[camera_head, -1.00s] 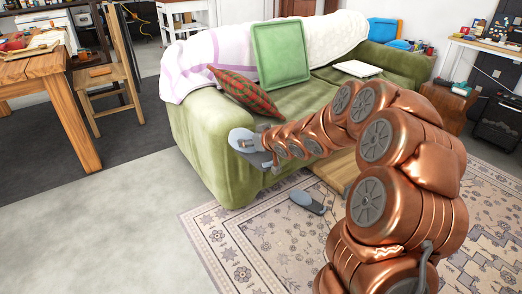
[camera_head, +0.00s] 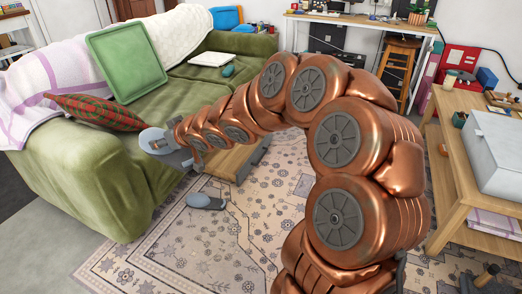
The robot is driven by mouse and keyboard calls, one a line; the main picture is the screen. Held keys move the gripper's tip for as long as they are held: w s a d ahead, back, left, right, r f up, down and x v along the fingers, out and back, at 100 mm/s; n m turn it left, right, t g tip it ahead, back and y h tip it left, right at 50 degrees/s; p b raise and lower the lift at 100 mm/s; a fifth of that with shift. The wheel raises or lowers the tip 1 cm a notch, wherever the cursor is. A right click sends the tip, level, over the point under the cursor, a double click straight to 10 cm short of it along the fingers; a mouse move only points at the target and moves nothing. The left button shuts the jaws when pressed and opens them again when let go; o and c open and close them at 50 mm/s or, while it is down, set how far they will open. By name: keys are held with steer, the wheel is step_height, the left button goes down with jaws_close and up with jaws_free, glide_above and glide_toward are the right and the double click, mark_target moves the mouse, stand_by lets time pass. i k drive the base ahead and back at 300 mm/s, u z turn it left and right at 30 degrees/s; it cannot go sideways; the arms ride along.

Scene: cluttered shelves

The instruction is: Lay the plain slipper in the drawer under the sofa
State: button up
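A grey-blue slipper (camera_head: 205,201) lies on the patterned rug in front of the green sofa (camera_head: 120,180). Its surface looks plain, but it is small in view. A wooden drawer (camera_head: 222,165) stands pulled out low at the sofa's front, partly hidden behind my arm. My gripper (camera_head: 185,158) is at the far end of the copper arm, by the sofa's front edge, above and left of the slipper in the picture and apart from it. Its fingers are small and partly hidden, so I cannot tell if they are open or shut.
A red plaid cushion (camera_head: 95,112), a green cushion (camera_head: 126,66), a white flat item (camera_head: 212,59) and a small teal object (camera_head: 228,72) are on the sofa. A wooden table (camera_head: 452,150) with a grey box (camera_head: 497,150) stands at right. The rug's front is mostly clear.

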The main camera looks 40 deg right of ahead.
mark_target(227, 161)
steer(key=z, duration=1.75)
steer(key=i, duration=4.8)
steer(key=u, duration=4.8)
